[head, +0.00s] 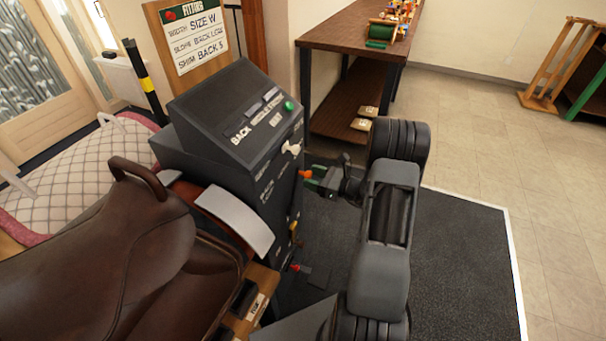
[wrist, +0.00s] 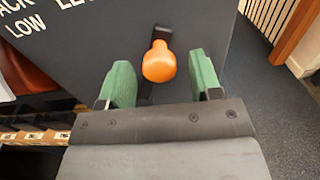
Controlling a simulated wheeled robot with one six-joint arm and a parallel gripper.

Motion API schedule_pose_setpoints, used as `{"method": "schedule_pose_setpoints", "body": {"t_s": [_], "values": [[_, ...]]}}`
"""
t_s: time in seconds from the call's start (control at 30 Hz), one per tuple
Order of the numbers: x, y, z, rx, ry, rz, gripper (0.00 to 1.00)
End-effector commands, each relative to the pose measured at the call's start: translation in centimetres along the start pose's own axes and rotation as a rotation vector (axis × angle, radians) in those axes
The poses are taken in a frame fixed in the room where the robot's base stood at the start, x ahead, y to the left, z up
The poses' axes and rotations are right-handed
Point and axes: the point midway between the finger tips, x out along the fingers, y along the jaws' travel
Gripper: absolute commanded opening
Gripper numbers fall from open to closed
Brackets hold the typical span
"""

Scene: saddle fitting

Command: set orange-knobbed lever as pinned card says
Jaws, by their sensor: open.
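The orange-knobbed lever (head: 306,173) sticks out of the side of the dark console (head: 235,130). In the wrist view its orange knob (wrist: 158,67) stands in front of a dark slot, with white lettering "BACK LOW" and "LE…" to its upper left. My gripper (wrist: 162,78) is open, its two green fingers on either side of the knob with gaps showing. In the head view my gripper (head: 322,181) is beside the console at the knob.
A white handle (head: 291,148), a yellow knob (head: 295,227) and a red-tipped lever (head: 300,268) are on the same console side. A brown saddle (head: 110,250) is at the left. A wooden table (head: 345,30) stands behind. Dark mat (head: 460,250) lies clear to the right.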

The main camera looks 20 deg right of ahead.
Motion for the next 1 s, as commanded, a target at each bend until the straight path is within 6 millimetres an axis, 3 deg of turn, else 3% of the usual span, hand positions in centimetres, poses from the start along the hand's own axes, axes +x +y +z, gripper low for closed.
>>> {"method": "schedule_pose_setpoints", "body": {"t_s": [0.1, 0.3, 0.7, 1.0], "values": [[1.8, 0.1, 0.0, 0.0, 0.0, 0.003, 0.59], [3.3, 0.0, 0.0, -0.001, 0.0, 0.001, 0.59], [3.8, 0.0, 0.0, -0.001, 0.001, 0.0, 0.59], [3.8, 0.0, 0.0, -0.001, 0.0, -0.001, 0.31]]}}
